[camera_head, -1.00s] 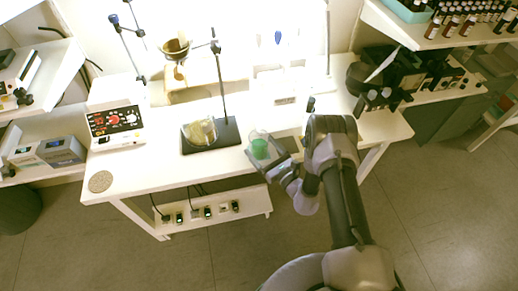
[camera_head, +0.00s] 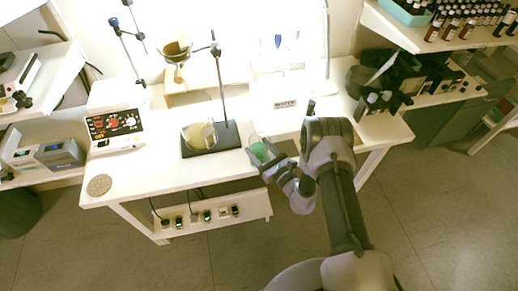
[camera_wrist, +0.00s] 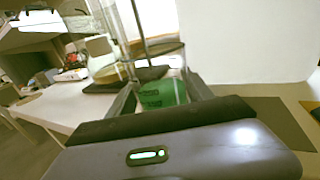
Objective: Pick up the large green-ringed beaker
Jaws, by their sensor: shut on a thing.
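The green-ringed beaker (camera_head: 259,149) is clear glass with a broad green band. It is at the front edge of the white bench, right of the stand's dark base. My gripper (camera_head: 266,158) reaches it from the front right and is shut on it. In the wrist view the green band (camera_wrist: 163,94) shows between my fingers (camera_wrist: 160,98), with clear glass rising above it. I cannot tell whether its bottom touches the bench.
Another beaker with yellowish contents (camera_head: 198,135) sits on the dark stand base (camera_head: 222,141), close to the left. A thin upright rod (camera_head: 219,80) rises there. A panel device (camera_head: 115,130) and a round cork mat (camera_head: 99,185) are farther left. The bench front between them is clear.

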